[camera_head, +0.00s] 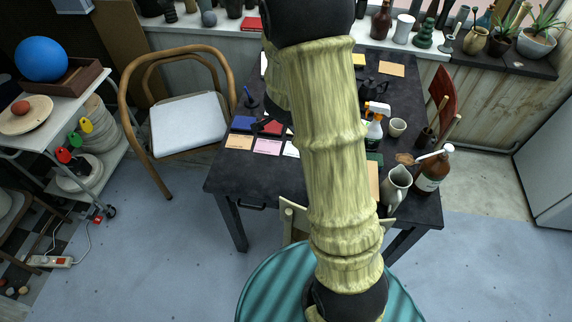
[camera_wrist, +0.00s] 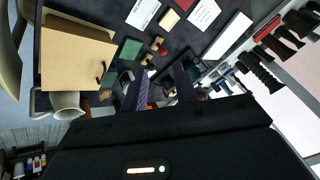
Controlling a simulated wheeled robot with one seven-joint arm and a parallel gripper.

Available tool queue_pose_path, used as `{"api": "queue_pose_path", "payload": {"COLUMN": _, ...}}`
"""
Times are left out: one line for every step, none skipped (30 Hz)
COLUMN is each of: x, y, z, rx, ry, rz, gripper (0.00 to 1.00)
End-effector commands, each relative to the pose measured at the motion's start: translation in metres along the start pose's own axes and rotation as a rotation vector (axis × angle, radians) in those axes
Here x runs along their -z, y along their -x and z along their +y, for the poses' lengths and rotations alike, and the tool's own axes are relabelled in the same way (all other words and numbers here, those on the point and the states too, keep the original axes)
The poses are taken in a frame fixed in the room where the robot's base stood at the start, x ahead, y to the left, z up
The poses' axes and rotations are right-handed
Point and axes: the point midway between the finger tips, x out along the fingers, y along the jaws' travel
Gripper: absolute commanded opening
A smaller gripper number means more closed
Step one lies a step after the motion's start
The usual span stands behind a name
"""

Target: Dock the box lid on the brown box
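A tan-brown box (camera_wrist: 76,64) lies on the dark table at the left of the wrist view. In the head view only a narrow tan edge (camera_head: 374,180) shows beside my arm. My gripper (camera_wrist: 161,72) has its two dark fingers apart over the table, to the right of the box. Nothing is seen held between them. In the head view my arm hides my gripper.
A white pitcher (camera_head: 396,186) and a brown bottle (camera_head: 433,170) stand at the table's right front. A spray bottle (camera_head: 375,128) and a cup (camera_head: 397,127) stand behind them. Cards (camera_head: 268,146) lie at the table's left. A teal stool (camera_head: 270,286) and a wooden chair (camera_head: 180,115) stand nearby.

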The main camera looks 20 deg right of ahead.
Motion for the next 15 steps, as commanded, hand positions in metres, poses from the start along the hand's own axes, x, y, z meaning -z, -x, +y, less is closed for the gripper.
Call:
{"api": "queue_pose_path", "payload": {"x": -0.009, "y": 0.018, "z": -0.004, "rx": 0.04, "ry": 0.083, "rz": -0.05, "gripper": 0.29}}
{"api": "queue_pose_path", "payload": {"x": -0.015, "y": 0.027, "z": -0.005, "rx": 0.059, "ry": 0.138, "rz": -0.081, "gripper": 0.29}}
{"api": "queue_pose_path", "payload": {"x": -0.024, "y": 0.04, "z": -0.005, "rx": 0.084, "ry": 0.211, "rz": -0.121, "gripper": 0.29}}
{"api": "queue_pose_path", "payload": {"x": -0.031, "y": 0.049, "z": -0.003, "rx": 0.1, "ry": 0.268, "rz": -0.15, "gripper": 0.29}}
{"api": "queue_pose_path", "payload": {"x": -0.037, "y": 0.059, "z": -0.001, "rx": 0.115, "ry": 0.324, "rz": -0.178, "gripper": 0.29}}
{"api": "queue_pose_path", "payload": {"x": -0.045, "y": 0.071, "z": 0.003, "rx": 0.132, "ry": 0.401, "rz": -0.213, "gripper": 0.29}}
{"api": "queue_pose_path", "payload": {"x": -0.051, "y": 0.081, "z": 0.007, "rx": 0.142, "ry": 0.459, "rz": -0.239, "gripper": 0.29}}
{"api": "queue_pose_path", "payload": {"x": -0.056, "y": 0.09, "z": 0.011, "rx": 0.151, "ry": 0.517, "rz": -0.263, "gripper": 0.29}}
{"api": "queue_pose_path", "payload": {"x": -0.063, "y": 0.102, "z": 0.019, "rx": 0.16, "ry": 0.597, "rz": -0.294, "gripper": 0.29}}
{"api": "queue_pose_path", "payload": {"x": -0.068, "y": 0.111, "z": 0.026, "rx": 0.165, "ry": 0.657, "rz": -0.316, "gripper": 0.29}}
{"api": "queue_pose_path", "payload": {"x": -0.073, "y": 0.12, "z": 0.033, "rx": 0.168, "ry": 0.718, "rz": -0.337, "gripper": 0.29}}
{"api": "queue_pose_path", "payload": {"x": -0.078, "y": 0.131, "z": 0.044, "rx": 0.168, "ry": 0.799, "rz": -0.363, "gripper": 0.29}}
{"api": "queue_pose_path", "payload": {"x": -0.081, "y": 0.139, "z": 0.053, "rx": 0.166, "ry": 0.859, "rz": -0.38, "gripper": 0.29}}
{"api": "queue_pose_path", "payload": {"x": -0.084, "y": 0.146, "z": 0.062, "rx": 0.161, "ry": 0.918, "rz": -0.396, "gripper": 0.29}}
{"api": "queue_pose_path", "payload": {"x": -0.086, "y": 0.155, "z": 0.073, "rx": 0.154, "ry": 0.99, "rz": -0.414, "gripper": 0.29}}
